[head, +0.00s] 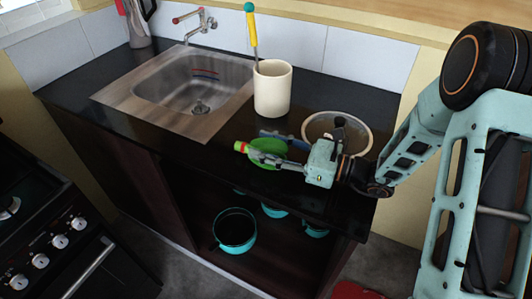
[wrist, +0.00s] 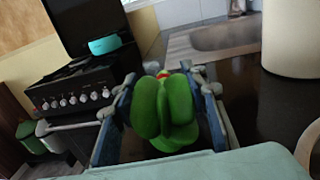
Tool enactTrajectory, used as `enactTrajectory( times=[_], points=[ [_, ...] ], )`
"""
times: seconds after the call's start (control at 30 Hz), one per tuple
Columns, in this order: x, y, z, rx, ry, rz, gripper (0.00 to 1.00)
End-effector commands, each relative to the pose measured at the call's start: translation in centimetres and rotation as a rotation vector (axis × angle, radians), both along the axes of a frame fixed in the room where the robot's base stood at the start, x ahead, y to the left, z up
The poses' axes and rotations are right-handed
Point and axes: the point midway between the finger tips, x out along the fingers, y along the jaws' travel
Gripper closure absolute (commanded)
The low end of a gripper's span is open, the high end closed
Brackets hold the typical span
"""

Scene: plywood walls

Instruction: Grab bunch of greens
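The bunch of greens (wrist: 172,112) is a rounded bundle of bright green leaves with a small red part at its far end. In the wrist view it sits between the two fingers of my gripper (wrist: 162,78). In the head view the greens (head: 267,151) are at the counter's front edge, with a red tip pointing left. My gripper (head: 262,147) is level there, its fingers spread wide on either side of the greens. Firm contact on both sides is not clear. The underside of the greens is hidden.
A cream crock (head: 272,90) with a yellow-handled tool stands behind the greens. A round bowl or pan (head: 337,130) is right of it, partly behind my arm. A sink (head: 195,90) is at left. A stove (head: 60,235) stands left; teal pots (head: 235,230) are below the counter.

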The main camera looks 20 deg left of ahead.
Motion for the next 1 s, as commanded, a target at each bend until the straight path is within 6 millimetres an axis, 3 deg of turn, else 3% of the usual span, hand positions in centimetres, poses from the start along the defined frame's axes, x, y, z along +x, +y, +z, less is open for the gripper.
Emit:
enactTrajectory(
  times=[0.2, 0.57, 0.87, 1.0],
  points=[
    [0.0, 0.0, 0.0, 0.001, 0.000, 0.000, 0.86],
    [0.0, 0.0, 0.5, 0.001, 0.000, 0.000, 0.87],
    [0.0, 0.0, 3.7, 0.000, -0.001, 0.000, 0.87],
    [-1.9, -0.5, 6.2, 0.000, 0.001, 0.000, 0.87]
  ],
)
